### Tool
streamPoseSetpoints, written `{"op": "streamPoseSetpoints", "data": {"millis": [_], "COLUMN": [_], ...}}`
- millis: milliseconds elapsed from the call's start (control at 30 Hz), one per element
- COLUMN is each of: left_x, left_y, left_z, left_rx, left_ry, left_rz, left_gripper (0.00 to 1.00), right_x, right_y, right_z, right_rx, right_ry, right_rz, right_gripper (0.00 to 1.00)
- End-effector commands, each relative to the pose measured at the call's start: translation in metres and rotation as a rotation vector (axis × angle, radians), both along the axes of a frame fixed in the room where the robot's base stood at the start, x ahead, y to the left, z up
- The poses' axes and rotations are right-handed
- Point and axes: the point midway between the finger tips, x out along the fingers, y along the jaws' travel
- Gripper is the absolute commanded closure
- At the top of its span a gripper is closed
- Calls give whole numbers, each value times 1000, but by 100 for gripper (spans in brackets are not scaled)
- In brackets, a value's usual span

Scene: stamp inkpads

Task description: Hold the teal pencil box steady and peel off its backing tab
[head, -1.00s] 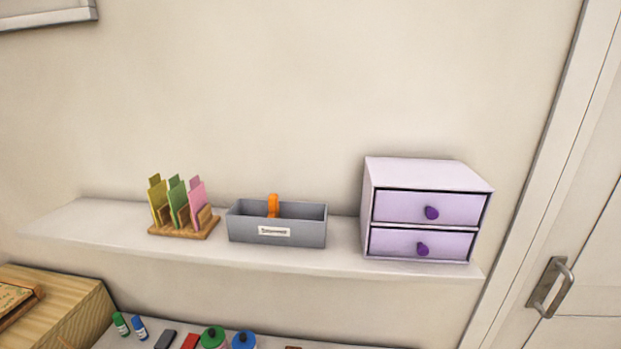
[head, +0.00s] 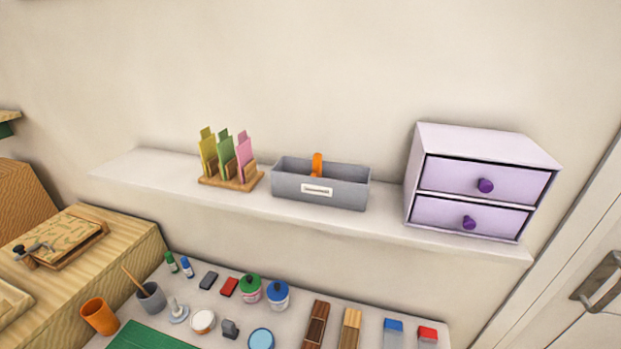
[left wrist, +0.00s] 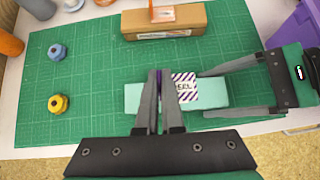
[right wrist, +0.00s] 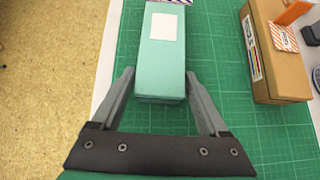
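The teal pencil box lies on the green cutting mat, in the left wrist view (left wrist: 215,92) and the right wrist view (right wrist: 160,72). A purple-striped backing tab marked PEEL (left wrist: 184,92) is on it; its edge shows at the top of the right wrist view. My left gripper (left wrist: 159,78) is nearly closed over the box, with a thin purple strip of the tab between its fingers. My right gripper (right wrist: 160,74) has one finger along each side of the box's end, seemingly touching it. The head view shows neither gripper nor the box.
A brown cardboard box (left wrist: 195,20) with an orange piece on top lies beside the teal box. Blue (left wrist: 57,52) and yellow (left wrist: 58,104) knobbed items stand on the mat (left wrist: 90,75). A purple container (left wrist: 298,35) is at the right. Stamps and ink jars fill the table's back.

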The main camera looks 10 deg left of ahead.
Motion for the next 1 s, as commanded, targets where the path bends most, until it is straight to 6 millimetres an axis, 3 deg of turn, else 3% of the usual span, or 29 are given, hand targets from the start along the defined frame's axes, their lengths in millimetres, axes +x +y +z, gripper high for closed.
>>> {"op": "streamPoseSetpoints", "data": {"millis": [33, 100, 467, 633, 900, 1000], "left_x": [0, 0, 0, 0, 0, 0], "left_y": [0, 0, 0, 0, 0, 0], "left_z": [0, 0, 8, 32, 100, 104], "left_rx": [0, 0, 0, 0, 0, 0], "left_ry": [0, 0, 0, 0, 0, 0], "left_rz": [0, 0, 0, 0, 0, 0], "left_gripper": [100, 100, 100, 100, 100, 100], "right_x": [0, 0, 0, -2, -6, 11], "right_y": [0, 0, -6, -28, -73, -75], "right_z": [0, 0, 8, 30, 74, 86], "right_rx": [0, 0, 1, 1, -1, 8], "right_ry": [0, 0, -1, -1, 3, -11], "right_rz": [0, 0, -2, -4, -6, -37], "right_gripper": [12, 0, 0, 0, 0, 0]}}
